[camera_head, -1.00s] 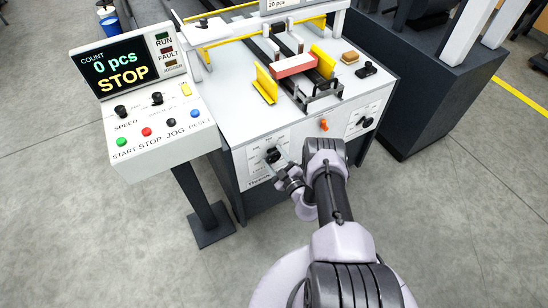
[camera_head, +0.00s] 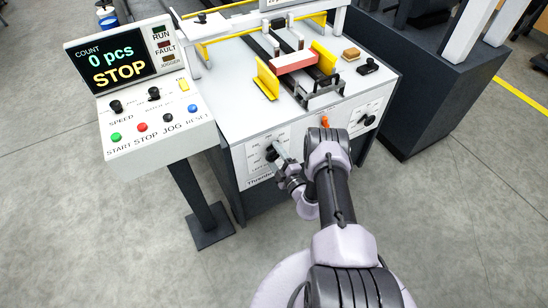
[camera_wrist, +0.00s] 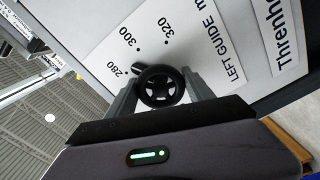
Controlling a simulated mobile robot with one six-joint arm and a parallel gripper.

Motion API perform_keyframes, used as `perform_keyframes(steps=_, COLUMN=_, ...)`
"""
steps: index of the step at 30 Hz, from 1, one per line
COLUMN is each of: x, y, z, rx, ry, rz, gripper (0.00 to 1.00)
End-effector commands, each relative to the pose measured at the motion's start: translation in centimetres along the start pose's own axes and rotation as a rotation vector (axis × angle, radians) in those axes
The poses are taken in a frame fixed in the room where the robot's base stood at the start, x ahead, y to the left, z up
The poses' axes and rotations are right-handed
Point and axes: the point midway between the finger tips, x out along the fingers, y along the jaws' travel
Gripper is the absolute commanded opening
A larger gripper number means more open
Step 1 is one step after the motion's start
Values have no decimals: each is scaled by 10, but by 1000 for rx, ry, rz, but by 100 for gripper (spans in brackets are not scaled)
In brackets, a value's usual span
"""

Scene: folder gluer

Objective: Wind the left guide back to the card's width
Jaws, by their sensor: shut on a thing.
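The left guide (camera_head: 266,80) is a yellow upright plate on the machine's top. It stands at the left end of the red card (camera_head: 294,63); I cannot tell whether they touch. My gripper (camera_head: 277,153) is at the machine's front panel, shut on the black left guide knob. The wrist view shows the round knob (camera_wrist: 160,86) between the two fingers of my gripper (camera_wrist: 162,90). Behind it is the LEFT GUIDE scale (camera_wrist: 205,45), with 280, 300 and 320. A black pointer shows near the 280 mark. My fingers partly hide the knob in the head view.
A second yellow guide (camera_head: 323,57) stands at the card's right end. An orange lever (camera_head: 325,121) and another black knob (camera_head: 367,120) are right of my gripper. The control console (camera_head: 150,90) at left reads 0 pcs, STOP. Open floor lies in front.

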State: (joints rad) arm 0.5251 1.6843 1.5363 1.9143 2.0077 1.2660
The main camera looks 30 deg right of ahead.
Motion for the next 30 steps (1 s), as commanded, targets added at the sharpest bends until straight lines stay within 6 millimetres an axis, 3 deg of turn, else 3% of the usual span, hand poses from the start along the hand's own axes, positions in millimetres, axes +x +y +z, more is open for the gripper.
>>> perform_keyframes(steps=30, x=0, y=2, z=0, rx=-960, ry=-2, rz=0, gripper=20)
